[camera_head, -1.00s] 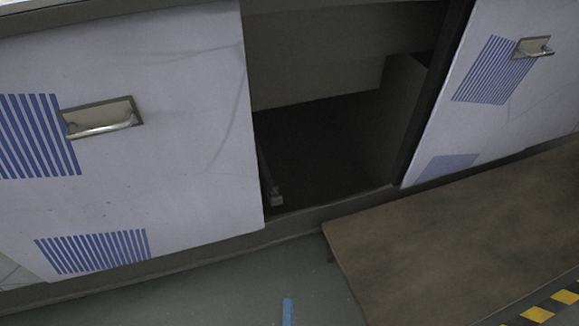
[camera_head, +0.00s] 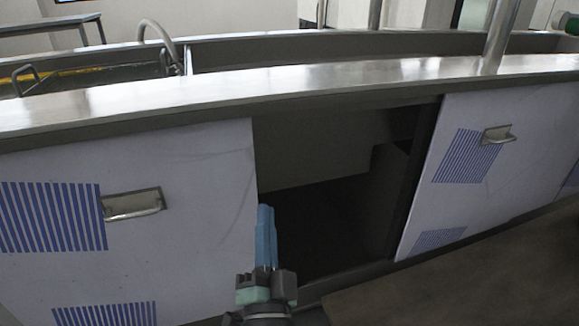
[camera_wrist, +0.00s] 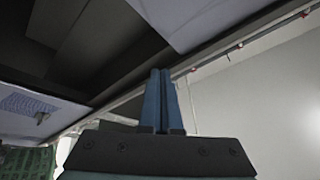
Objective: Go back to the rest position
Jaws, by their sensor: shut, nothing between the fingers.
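My gripper (camera_head: 266,208) shows at the bottom middle of the head view, pointing up. Its two blue fingers are together with nothing between them. In that view it overlaps the right edge of the left white door (camera_head: 190,250) and the dark open cabinet bay (camera_head: 330,215). The wrist view also shows the shut fingers (camera_wrist: 160,75), with the dark cabinet structure behind them. I see no contact between the fingers and the cabinet, but the distance is hard to tell.
The tank's metal rim (camera_head: 330,82) runs across above the doors. The left door has a handle (camera_head: 133,204); the right white door (camera_head: 470,170) has another (camera_head: 497,134). A metal post (camera_head: 500,35) rises at the right. Brown floor or platform shows at lower right.

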